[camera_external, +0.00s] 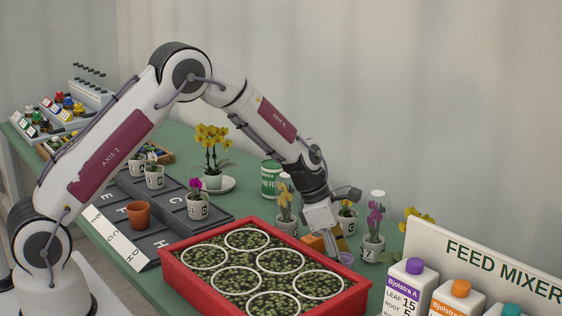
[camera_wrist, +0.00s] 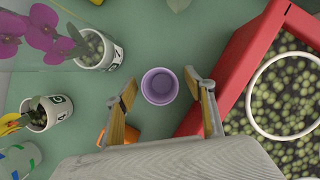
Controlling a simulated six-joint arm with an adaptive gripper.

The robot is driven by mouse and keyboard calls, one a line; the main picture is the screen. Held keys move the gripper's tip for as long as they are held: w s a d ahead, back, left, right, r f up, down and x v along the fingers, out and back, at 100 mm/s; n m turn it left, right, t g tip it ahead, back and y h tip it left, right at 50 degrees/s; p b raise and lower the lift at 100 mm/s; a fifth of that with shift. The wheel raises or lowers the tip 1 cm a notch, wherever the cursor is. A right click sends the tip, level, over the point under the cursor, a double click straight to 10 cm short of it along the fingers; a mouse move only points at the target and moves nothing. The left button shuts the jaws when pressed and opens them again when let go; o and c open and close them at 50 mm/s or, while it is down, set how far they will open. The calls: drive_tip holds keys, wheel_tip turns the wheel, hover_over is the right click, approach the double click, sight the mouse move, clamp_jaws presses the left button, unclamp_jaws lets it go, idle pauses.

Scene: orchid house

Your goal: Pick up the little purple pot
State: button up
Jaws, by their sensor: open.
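The little purple pot (camera_wrist: 160,86) stands upright and empty on the green table in the wrist view, seen from above. It sits between and just beyond the tips of my gripper (camera_wrist: 158,88), whose two fingers are spread apart on either side of it. I cannot tell how far above the pot the fingertips are. In the external view the purple pot (camera_external: 346,259) shows small behind the red tray's far right corner, partly hidden. My gripper (camera_external: 333,254) points down right beside it there.
The red tray (camera_wrist: 226,72) lies close on the right, its wall near my right finger. A potted purple orchid (camera_wrist: 95,48), another white pot (camera_wrist: 45,112) and an orange object (camera_wrist: 127,134) stand to the left. Green table (camera_wrist: 150,30) is clear above the pot.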

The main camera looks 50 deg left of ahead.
idle(0.3)
drive_tip(key=c, duration=1)
drive_tip(key=shift+r, duration=0.1)
drive_tip(key=shift+r, duration=4.95)
